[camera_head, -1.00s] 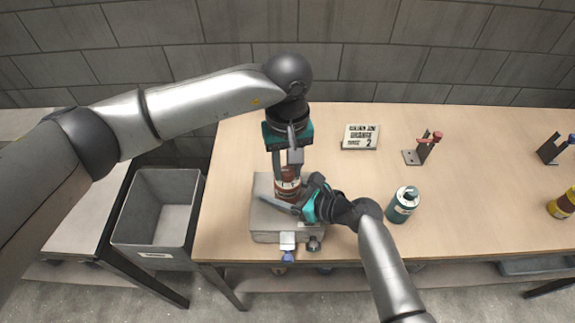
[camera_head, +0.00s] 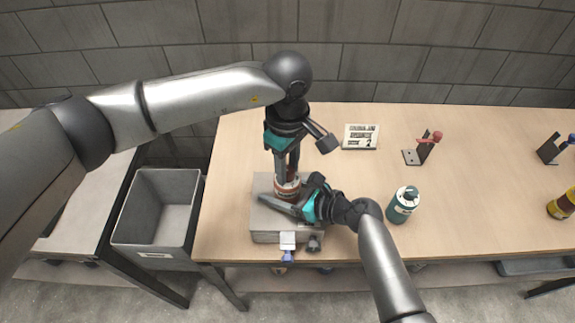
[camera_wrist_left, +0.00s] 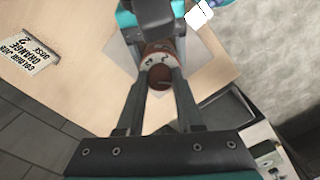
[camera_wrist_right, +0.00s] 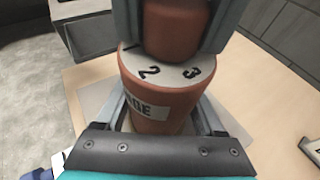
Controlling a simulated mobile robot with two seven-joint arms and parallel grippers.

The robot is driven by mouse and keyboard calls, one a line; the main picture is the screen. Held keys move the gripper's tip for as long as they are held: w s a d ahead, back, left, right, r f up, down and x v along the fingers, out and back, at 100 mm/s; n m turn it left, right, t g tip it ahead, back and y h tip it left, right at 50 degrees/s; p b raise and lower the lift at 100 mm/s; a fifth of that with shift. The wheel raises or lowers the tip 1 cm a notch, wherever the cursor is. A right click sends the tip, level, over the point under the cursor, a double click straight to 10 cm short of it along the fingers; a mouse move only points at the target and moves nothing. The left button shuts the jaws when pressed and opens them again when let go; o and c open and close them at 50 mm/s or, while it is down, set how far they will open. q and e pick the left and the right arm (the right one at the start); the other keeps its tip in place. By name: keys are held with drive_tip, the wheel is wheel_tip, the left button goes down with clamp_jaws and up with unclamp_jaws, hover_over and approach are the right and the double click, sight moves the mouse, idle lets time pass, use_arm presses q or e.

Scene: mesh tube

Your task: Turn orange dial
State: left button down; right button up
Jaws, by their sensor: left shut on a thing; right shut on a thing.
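An orange-brown canister (camera_wrist_right: 158,95) with a pale top ring marked 1, 2, 3 stands upright on a grey block (camera_head: 265,222). On its top is an orange dial (camera_wrist_right: 176,32); it also shows in the left wrist view (camera_wrist_left: 159,77). My left gripper (camera_head: 286,178) points down from above, its fingers shut on the dial. My right gripper (camera_head: 291,210) comes from the lower right, its fingers shut around the canister body. Any pointer on the dial is hidden. A white sign (camera_head: 360,137) reads orange and 2; its other words are small.
A teal canister (camera_head: 403,205) stands right of my right arm. A bracket with a red knob (camera_head: 437,135), a second bracket (camera_head: 549,150) and a yellow-brown bottle (camera_head: 566,203) are further right. A grey bin (camera_head: 158,232) is left of the table.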

use_arm(q)
drive_tip(key=n, duration=0.4)
drive_tip(key=shift+n, duration=0.3)
drive_tip(key=n, duration=0.3)
drive_tip(key=shift+n, duration=0.4)
drive_tip(key=n, duration=0.4)
drive_tip(key=shift+n, duration=1.7)
drive_tip(key=c, duration=0.5)
unclamp_jaws()
drive_tip(key=shift+c, duration=0.2)
drive_tip(key=shift+r, duration=0.1)
wheel_tip(320, 180, up, 12)
